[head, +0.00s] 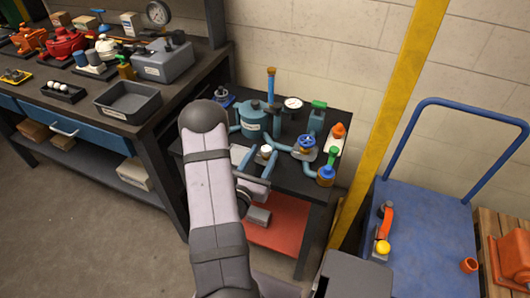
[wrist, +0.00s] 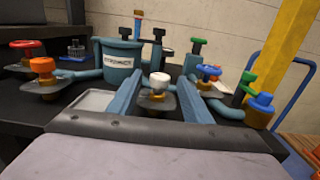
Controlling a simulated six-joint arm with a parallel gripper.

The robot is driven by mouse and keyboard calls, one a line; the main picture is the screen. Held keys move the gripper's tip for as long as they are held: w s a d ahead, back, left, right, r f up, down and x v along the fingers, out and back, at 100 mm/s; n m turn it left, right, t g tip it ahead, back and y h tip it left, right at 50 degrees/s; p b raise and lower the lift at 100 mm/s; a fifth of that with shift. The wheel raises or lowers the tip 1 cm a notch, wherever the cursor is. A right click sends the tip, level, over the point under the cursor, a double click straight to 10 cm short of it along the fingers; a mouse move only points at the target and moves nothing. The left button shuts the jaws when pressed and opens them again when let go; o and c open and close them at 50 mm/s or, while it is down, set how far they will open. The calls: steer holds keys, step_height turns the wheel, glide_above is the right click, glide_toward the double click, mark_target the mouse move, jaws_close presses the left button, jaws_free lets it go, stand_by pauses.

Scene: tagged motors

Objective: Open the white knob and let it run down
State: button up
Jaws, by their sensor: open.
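The white knob (head: 266,149) sits on a valve on the teal pipework of the dark bench, beside the labelled teal tank (head: 250,122). In the wrist view the white knob (wrist: 159,81) stands upright on its dark base, between the two blue-grey fingers. My gripper (wrist: 162,77) is open, with one finger on each side of the knob and visible space between them and it. In the head view my gripper (head: 261,154) is at the valve, partly hidden by my arm. Whether the fingertips reach past the knob is hard to tell.
An orange knob (wrist: 42,66) stands to the left, and a blue wheel (head: 307,141) and green-handled valve (head: 318,106) to the right. A gauge (head: 293,104) is behind. A yellow post (head: 400,100) and blue cart (head: 430,220) stand right of the bench.

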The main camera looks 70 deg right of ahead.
mark_target(263, 148)
steer(key=shift+c, duration=0.2)
steer(key=d+r+m+g, duration=0.1)
steer(key=g, duration=0.1)
steer(key=d+r+m+g+h, duration=0.1)
steer(key=d+g, duration=0.1)
steer(key=shift+r+g+p, duration=0.3)
steer(key=shift+g+p, duration=0.05)
steer(key=shift+g, duration=0.05)
steer(key=shift+w+d+r+m+g, duration=0.15)
steer(key=shift+r+m+g, duration=0.1)
steer(key=shift+m+g, duration=0.6)
steer(key=shift+m+g+y, duration=0.45)
steer(key=shift+g+y, duration=0.05)
steer(key=shift+g, duration=0.65)
steer(key=shift+w+f+m+g+y, duration=0.25)
steer(key=shift+m+g+y, duration=0.35)
steer(key=shift+m+g, duration=0.2)
steer(key=shift+w+a+f+m+g+y, duration=0.45)
steer(key=shift+a+f+m+g+y, duration=0.2)
steer(key=shift+y, duration=0.3)
steer(key=shift+w+a+f+m+g+y, duration=0.4)
steer(key=shift+a+f+m+g+y, duration=0.25)
steer(key=shift+y, duration=0.3)
steer(key=shift+r+p+x, duration=0.2)
steer(key=shift+p+x, duration=0.9)
steer(key=shift+x, duration=2.7)
steer(key=shift+f, duration=0.1)
